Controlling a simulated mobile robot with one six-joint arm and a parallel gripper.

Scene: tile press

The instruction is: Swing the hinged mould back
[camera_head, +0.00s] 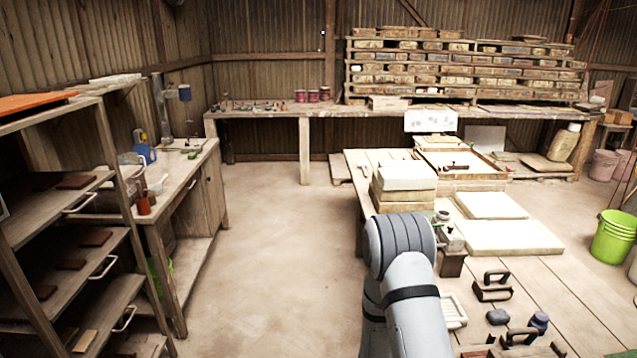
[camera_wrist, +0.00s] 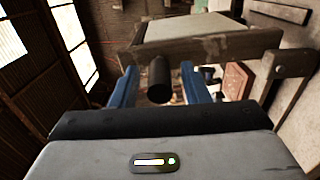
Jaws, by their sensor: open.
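In the wrist view, a wooden frame board (camera_wrist: 225,47) with a pale slab surface (camera_wrist: 190,27) crosses the top; it appears to be the hinged mould. A dark cylindrical handle (camera_wrist: 159,80) sticks out in front of it. My gripper (camera_wrist: 160,88) is open, with one blue finger on each side of the handle. Gaps show between handle and fingers. In the head view, a wooden frame with a dark handle (camera_head: 462,160) lies at the table's far end, but my arm hides the fingertips.
The wooden worktable (camera_head: 545,290) holds pale slabs (camera_head: 507,237), a stacked block (camera_head: 404,190) and several dark-handled tools (camera_head: 492,288). A shelf rack (camera_head: 75,225) stands at the left. A green bucket (camera_head: 613,238) stands at the right. Open floor (camera_head: 275,255) lies left of the table.

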